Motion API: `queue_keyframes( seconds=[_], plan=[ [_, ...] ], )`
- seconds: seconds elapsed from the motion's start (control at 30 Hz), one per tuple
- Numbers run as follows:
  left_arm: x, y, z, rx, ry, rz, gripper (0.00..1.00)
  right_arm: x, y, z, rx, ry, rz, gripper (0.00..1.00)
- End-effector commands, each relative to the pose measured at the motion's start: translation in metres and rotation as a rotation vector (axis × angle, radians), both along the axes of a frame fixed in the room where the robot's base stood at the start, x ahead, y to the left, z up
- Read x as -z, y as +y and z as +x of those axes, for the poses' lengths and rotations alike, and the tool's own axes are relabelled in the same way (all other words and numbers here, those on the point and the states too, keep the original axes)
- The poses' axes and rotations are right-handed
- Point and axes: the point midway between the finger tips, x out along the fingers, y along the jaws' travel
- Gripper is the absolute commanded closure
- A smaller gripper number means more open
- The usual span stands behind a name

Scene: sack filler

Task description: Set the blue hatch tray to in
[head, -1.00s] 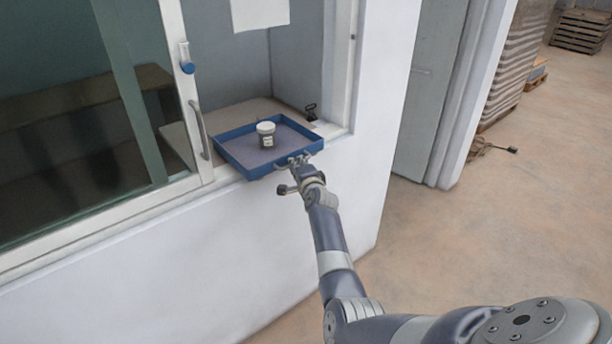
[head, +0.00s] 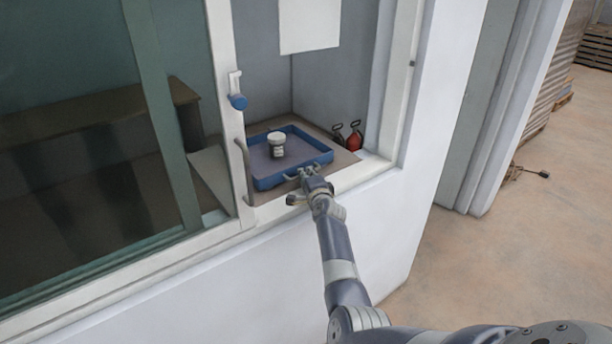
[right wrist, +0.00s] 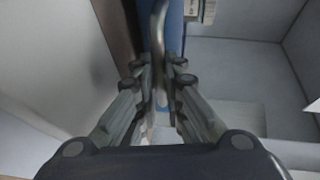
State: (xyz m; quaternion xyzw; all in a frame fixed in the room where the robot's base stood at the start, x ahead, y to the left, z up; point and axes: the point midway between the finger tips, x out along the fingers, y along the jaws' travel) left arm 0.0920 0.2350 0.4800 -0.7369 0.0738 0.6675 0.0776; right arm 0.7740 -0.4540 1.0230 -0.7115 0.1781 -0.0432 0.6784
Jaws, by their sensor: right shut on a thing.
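The blue hatch tray (head: 262,183) rests inside the hatch opening, behind the sill. A small lidded jar (head: 276,146) stands upright on its floor. My right gripper (head: 306,174) is at the tray's front edge, shut on its metal handle. In the right wrist view the handle (right wrist: 159,40) runs between the fingers (right wrist: 158,82), with a strip of the blue tray wall (right wrist: 175,35) behind it. My left gripper is in neither view.
The sliding glass window (head: 75,120) with a vertical pull handle (head: 246,170) stands left of the tray. Red objects (head: 355,137) stand in the back right corner of the hatch. A white sheet (head: 309,25) hangs above. The white wall (head: 220,290) lies below the sill.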

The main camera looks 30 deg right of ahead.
Motion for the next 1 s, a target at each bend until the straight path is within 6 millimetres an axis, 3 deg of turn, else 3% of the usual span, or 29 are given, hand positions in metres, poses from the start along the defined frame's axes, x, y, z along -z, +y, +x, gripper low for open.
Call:
queue_keyframes(
  seconds=[0.4, 0.5, 0.53, 1.0],
  plan=[
    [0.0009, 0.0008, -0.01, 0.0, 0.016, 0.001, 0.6, -0.0019, 0.001, 0.0013, -0.002, -0.002, 0.0, 1.0],
    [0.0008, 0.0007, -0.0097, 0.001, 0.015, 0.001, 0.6, -0.0022, 0.0011, 0.0014, -0.002, -0.003, -0.001, 0.72],
    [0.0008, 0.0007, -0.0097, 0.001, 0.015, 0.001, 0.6, -0.0022, 0.001, 0.0014, -0.002, -0.003, -0.001, 0.7],
    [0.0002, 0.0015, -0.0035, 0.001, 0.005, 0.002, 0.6, -0.0011, 0.0036, -0.0049, -0.002, -0.001, 0.001, 0.7]
  ],
)
